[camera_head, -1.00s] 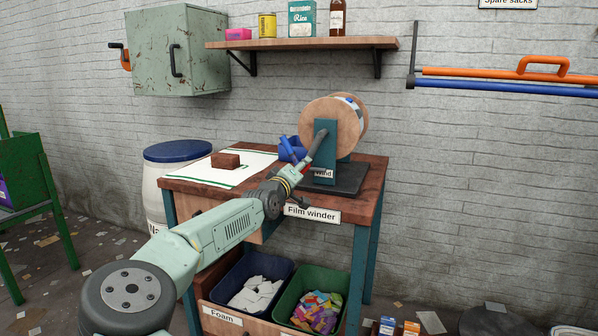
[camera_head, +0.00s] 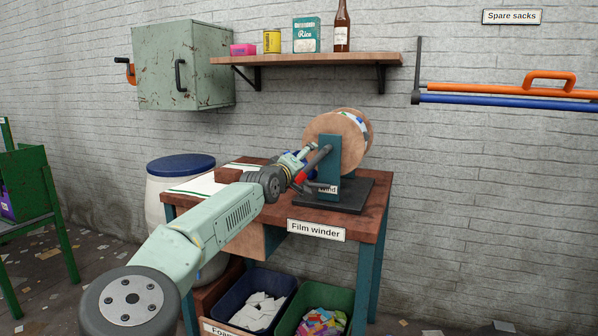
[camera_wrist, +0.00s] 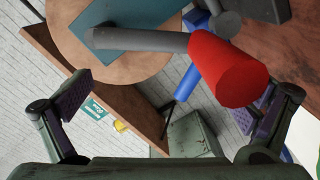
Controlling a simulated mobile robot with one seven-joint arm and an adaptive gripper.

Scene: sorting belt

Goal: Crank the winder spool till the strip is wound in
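The winder's wooden spool (camera_head: 337,143) stands on a teal post (camera_head: 329,166) over a black base, and it fills the top of the wrist view (camera_wrist: 125,45). White and coloured material shows between its flanges. A grey crank arm (camera_wrist: 140,40) leads to a red handle (camera_wrist: 228,72), also seen in the head view (camera_head: 300,178). My gripper (camera_head: 304,160) is beside the crank. In the wrist view its fingers (camera_wrist: 172,105) are wide apart, with the red handle nearer the right finger and not clasped. How much strip is unwound is hidden.
A white sheet with a green edge (camera_head: 195,187) and a brown block (camera_head: 228,174), partly hidden by my arm, lie on the table (camera_head: 375,215). A shelf (camera_head: 305,59) hangs above. Bins of scraps (camera_head: 285,318) stand below. Floor to the right looks mostly open.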

